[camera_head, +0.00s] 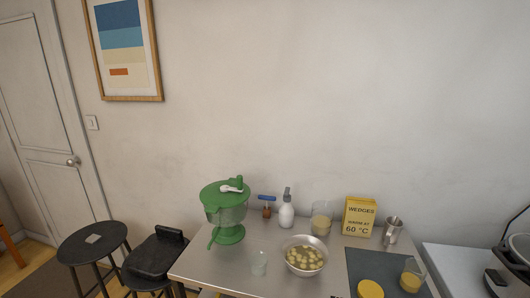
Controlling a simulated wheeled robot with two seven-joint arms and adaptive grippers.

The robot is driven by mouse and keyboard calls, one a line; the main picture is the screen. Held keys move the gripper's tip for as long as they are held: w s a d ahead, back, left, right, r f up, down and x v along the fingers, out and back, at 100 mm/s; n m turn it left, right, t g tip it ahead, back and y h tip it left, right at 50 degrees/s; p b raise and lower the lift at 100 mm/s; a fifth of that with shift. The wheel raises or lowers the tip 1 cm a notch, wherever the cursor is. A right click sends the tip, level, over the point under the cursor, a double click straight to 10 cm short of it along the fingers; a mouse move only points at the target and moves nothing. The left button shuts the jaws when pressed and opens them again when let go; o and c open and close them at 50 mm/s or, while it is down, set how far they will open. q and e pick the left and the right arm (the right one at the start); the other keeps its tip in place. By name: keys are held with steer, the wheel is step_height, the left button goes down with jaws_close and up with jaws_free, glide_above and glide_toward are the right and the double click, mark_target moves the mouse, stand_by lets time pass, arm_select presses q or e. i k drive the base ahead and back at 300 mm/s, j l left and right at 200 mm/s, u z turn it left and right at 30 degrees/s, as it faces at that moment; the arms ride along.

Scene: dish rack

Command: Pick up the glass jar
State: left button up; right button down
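A clear glass jar (321,220) with pale yellow contents stands upright at the back of the metal table (340,275), between the white bottle and the yellow box. A second glass vessel (412,276) with yellow contents stands at the front right on a dark mat. A small pale glass (259,264) stands left of the bowl. I cannot tell for sure which of these glass vessels is a jar and which a drinking glass. Neither of my grippers shows in the head view.
A metal bowl (304,266) of pale chunks, green lidded vessel (226,214), white bottle (287,213), yellow box (359,217) and metal cup (392,231) crowd the table. A yellow round item (370,289) lies on the dark mat (375,262). Black stools (91,243) stand left.

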mark_target(414, 273)
steer(key=z, duration=1.4)
